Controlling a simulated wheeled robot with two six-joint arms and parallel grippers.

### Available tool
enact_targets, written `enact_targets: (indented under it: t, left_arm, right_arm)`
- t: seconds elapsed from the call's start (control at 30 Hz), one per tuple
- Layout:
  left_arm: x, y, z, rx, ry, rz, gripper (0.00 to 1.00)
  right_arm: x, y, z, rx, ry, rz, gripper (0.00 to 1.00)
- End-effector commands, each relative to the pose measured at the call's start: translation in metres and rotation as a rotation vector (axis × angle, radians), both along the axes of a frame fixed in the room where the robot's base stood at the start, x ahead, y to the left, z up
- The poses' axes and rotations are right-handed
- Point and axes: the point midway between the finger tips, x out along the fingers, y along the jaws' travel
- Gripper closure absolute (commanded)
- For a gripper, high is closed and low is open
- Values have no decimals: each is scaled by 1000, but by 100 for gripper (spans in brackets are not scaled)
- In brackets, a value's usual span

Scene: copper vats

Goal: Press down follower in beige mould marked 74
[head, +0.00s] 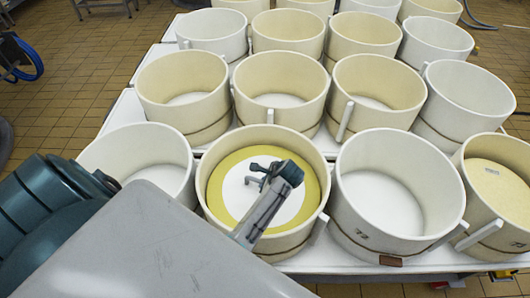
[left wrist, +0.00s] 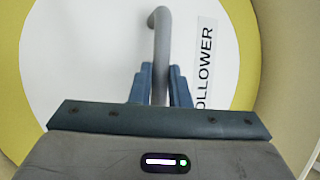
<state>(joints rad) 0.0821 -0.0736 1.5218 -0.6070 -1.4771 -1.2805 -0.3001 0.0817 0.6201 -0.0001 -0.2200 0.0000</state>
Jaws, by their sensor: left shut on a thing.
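The follower (head: 232,201) is a round disc with a yellow rim and white middle. It lies inside a beige mould (head: 290,243) in the front row, below the mould's rim. No 74 shows on this mould; my arm covers part of its front. My left gripper (head: 259,172) is over the follower and shut on its grey handle. In the left wrist view the handle (left wrist: 161,35) stands between the two blue fingers (left wrist: 160,85). Beside it the lettering reads "OLLOWER" on the white face. My right gripper is not in view.
A white mould marked 72 (head: 392,150) stands to the right, and another white mould (head: 140,150) to the left. A beige mould with a beige disc (head: 497,183) is at the far right. More moulds stand in rows behind on the white table (head: 118,112).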

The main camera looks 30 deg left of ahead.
Motion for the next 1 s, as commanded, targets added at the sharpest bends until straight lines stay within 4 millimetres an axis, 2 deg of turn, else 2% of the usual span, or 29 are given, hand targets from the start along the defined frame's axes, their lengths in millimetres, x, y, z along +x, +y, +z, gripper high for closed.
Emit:
enact_targets:
  t: [0.03,0.63,0.67,0.73,0.8,1.0]
  left_arm:
    - [-6,-3,-7,-10,20,-1,100]
    - [-6,-3,-6,-9,18,-2,100]
    - [-6,-3,-6,-9,18,-2,82]
    - [-6,-3,-5,-7,17,-1,68]
    - [-5,-2,-4,-6,14,-2,59]
    - [-3,-1,-2,-4,9,-1,59]
  right_arm:
    - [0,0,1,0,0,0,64]
    - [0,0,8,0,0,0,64]
    - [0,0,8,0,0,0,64]
    - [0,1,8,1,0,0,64]
    - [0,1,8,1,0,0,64]
    - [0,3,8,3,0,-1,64]
